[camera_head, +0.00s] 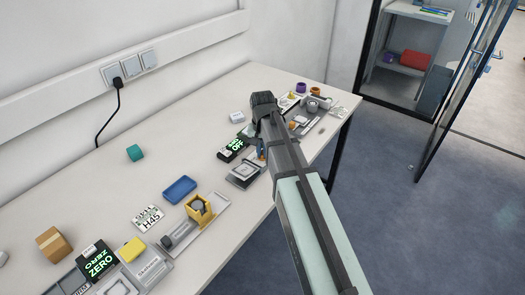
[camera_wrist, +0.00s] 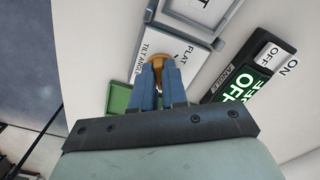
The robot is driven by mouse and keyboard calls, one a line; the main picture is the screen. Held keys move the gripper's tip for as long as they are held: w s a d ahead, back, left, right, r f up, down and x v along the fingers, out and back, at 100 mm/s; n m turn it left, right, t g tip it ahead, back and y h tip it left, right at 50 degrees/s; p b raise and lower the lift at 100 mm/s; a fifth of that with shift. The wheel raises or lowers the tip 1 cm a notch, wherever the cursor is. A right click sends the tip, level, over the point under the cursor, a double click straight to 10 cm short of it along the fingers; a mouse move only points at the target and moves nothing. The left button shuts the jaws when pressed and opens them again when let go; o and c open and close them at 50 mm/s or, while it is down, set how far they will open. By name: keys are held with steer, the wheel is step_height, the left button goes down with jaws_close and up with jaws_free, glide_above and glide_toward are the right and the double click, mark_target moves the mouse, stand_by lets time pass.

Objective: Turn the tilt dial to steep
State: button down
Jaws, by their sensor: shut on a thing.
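The tilt dial (camera_wrist: 156,58) shows in the wrist view as a small orange-brown knob on a pale plate (camera_wrist: 192,62) lettered "TILT ANGLE" and "FLAT". My gripper (camera_wrist: 160,72) has its blue fingers shut on the dial, covering part of it. The dial's pointer and a steep mark cannot be made out. In the head view my gripper (camera_head: 261,151) is low over the devices on the table, and my arm hides most of the dial's plate.
Beside the plate is a dark panel with an ON/OFF switch (camera_wrist: 270,57) and green "OFF" display (camera_wrist: 238,92). A grey-framed unit (camera_head: 243,173) stands close by. On the table (camera_head: 70,180) are a blue tray (camera_head: 180,189), a yellow holder (camera_head: 199,209) and a teal object (camera_head: 135,153).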

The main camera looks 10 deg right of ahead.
stand_by(0.4)
steer(key=c, duration=1.2)
jaws_free()
steer(key=shift+o, duration=0.2)
step_height(320, 180, up, 14)
steer(key=shift+f, duration=0.1)
